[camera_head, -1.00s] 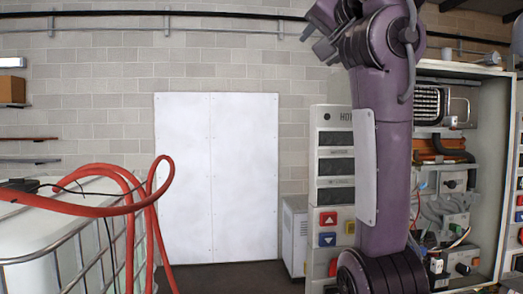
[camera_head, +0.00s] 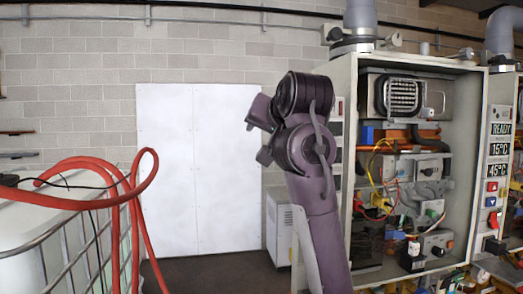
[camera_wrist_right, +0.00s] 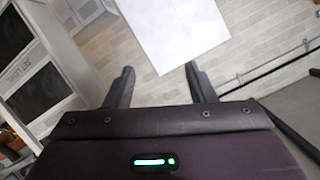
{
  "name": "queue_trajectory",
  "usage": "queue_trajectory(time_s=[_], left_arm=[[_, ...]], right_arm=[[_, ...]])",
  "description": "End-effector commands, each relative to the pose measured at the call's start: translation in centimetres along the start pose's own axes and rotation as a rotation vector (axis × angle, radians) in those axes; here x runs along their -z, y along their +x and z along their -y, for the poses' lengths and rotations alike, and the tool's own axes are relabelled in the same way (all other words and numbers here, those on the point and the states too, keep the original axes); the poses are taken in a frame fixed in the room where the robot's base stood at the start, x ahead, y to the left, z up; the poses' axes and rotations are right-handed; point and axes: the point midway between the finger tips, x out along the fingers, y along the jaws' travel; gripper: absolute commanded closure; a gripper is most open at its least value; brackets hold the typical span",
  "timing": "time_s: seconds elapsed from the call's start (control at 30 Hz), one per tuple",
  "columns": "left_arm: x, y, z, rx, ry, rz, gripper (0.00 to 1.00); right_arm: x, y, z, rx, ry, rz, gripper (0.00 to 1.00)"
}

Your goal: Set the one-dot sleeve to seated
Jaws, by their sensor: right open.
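The open heater cabinet (camera_head: 463,150) stands at the right of the head view. Inside are wires, a yellow connector (camera_head: 381,203) and small grey and black fittings (camera_head: 435,243). I cannot tell which part is the one-dot sleeve; no dot marks can be made out. My right arm rises in front of the cabinet's left side, its wrist bent to the left. My right gripper (camera_wrist_right: 160,86) is open and empty in the wrist view, its two dark fingers wide apart toward the white wall panel, clear of the cabinet. My left gripper is not in view.
A second unit with READY and temperature displays (camera_head: 500,140) adjoins at the right. A red hose (camera_head: 135,185) loops over a white tank in a metal cage at the left. A white wall panel (camera_head: 195,165) and a grey box (camera_head: 280,225) stand behind open floor.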

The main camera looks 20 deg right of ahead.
Motion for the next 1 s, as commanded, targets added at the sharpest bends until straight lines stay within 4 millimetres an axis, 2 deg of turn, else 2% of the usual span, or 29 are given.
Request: queue_trajectory(time_s=[0.1,0.3,0.87,0.93,1.0], left_arm=[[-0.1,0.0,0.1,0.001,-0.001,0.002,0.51],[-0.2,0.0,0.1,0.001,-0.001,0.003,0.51],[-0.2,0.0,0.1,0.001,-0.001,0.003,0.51],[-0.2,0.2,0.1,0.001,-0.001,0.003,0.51],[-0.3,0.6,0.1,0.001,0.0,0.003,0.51]], right_arm=[[-1.6,1.0,-0.4,-0.008,-0.021,0.019,0.5],[-3.2,1.9,-0.9,-0.016,-0.042,0.038,0.5],[-3.5,2.2,-1.0,-0.018,-0.047,0.042,0.5],[-4.3,3.2,-1.3,-0.026,-0.054,0.054,0.5],[-6.4,5.6,-2.1,-0.045,-0.076,0.079,0.5]])
